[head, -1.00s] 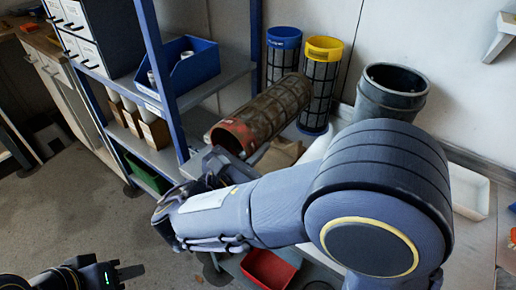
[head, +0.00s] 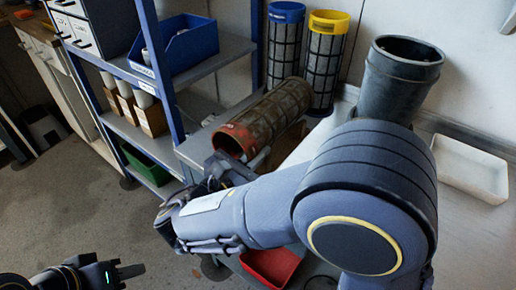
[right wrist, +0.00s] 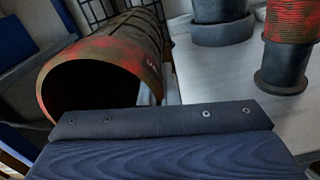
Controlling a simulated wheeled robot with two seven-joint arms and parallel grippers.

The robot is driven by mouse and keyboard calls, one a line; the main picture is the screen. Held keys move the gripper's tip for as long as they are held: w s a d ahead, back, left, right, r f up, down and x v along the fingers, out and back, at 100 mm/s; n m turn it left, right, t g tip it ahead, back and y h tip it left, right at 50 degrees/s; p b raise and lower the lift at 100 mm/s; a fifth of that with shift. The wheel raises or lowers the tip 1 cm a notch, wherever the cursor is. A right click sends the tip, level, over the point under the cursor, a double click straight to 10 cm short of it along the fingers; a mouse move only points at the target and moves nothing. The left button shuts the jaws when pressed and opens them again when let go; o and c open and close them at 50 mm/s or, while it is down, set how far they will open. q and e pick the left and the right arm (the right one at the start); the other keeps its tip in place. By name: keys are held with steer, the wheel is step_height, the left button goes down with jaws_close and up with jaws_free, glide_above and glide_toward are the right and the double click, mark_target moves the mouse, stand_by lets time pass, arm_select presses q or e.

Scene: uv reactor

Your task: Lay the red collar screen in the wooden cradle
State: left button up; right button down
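The red collar screen (head: 268,114) is a dark mesh cylinder with a worn red collar. It lies nearly level, its open collar end toward the lower left. In the right wrist view its collar (right wrist: 110,62) fills the upper left. My right gripper (head: 238,166) is at the collar end and appears shut on it; my own arm partly hides the fingers. The wooden cradle cannot be made out; the area below the screen is mostly hidden by the screen and my arm, so I cannot tell whether they touch. My left gripper (head: 126,268) is empty at the lower left, its finger gap unclear.
A blue-collared screen (head: 285,45) and a yellow-collared screen (head: 326,60) stand upright behind. A dark grey cylinder vessel (head: 400,80) stands to the right, near a white tray (head: 470,168). A shelf rack (head: 215,70) is at left. A red bin (head: 270,266) sits below my arm.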

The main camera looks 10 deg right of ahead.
arm_select(q)
steer(key=shift+f, duration=0.15)
arm_select(e)
steer(key=shift+f, duration=0.45)
steer(key=c, duration=2.1)
jaws_free()
steer(key=o, duration=0.5)
